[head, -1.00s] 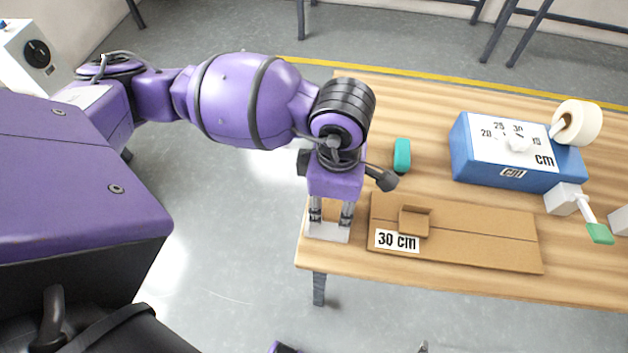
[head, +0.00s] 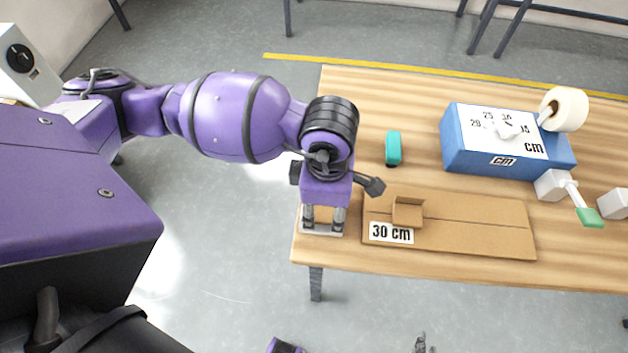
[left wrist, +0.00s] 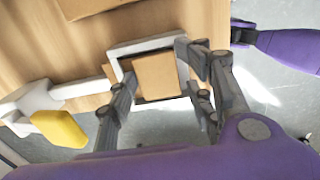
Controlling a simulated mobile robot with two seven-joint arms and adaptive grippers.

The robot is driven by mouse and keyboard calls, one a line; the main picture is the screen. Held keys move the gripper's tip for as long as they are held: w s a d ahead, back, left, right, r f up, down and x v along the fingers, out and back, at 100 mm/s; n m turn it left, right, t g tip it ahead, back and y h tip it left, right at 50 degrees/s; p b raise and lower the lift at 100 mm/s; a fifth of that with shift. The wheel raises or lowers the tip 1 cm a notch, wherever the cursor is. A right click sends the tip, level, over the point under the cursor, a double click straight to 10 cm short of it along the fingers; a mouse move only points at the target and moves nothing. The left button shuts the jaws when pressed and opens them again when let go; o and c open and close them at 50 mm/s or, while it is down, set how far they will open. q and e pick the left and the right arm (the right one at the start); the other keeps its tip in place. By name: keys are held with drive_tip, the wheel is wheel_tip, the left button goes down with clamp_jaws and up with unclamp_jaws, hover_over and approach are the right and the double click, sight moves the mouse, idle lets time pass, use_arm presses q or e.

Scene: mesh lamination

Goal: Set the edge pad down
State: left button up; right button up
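My left gripper (head: 322,226) is low at the table's front left corner, fingers pointing down and apart. A pale plate-like piece (head: 320,232) shows at its fingertips. In the left wrist view, the left gripper (left wrist: 160,75) has its fingers on either side of a white frame (left wrist: 145,46) with brown cardboard (left wrist: 156,78) inside it. I cannot tell which part is the edge pad, or whether the fingers clamp it. A small folded cardboard piece (head: 408,211) sits on the flat carton labelled 30 cm (head: 480,228). Of my right gripper, perhaps only a grey tip shows at the bottom edge.
A blue box (head: 500,160) marked cm stands at the back right, beside a pale roll (head: 565,109). A teal object (head: 393,148) lies behind the carton. A white arm has a green end (head: 589,217); a yellow-ended one (left wrist: 60,128) shows in the wrist view.

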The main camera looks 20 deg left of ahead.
sight(325, 211)
use_arm(q)
drive_tip(key=shift+o, duration=1)
drive_tip(key=shift+a+f, duration=0.1)
drive_tip(key=shift+f, duration=0.25)
drive_tip(key=shift+w, duration=0.2)
drive_tip(key=shift+r, duration=0.15)
wheel_tip(325, 211, up, 13)
drive_tip(key=shift+r+p, duration=0.15)
drive_tip(key=shift+p, duration=0.25)
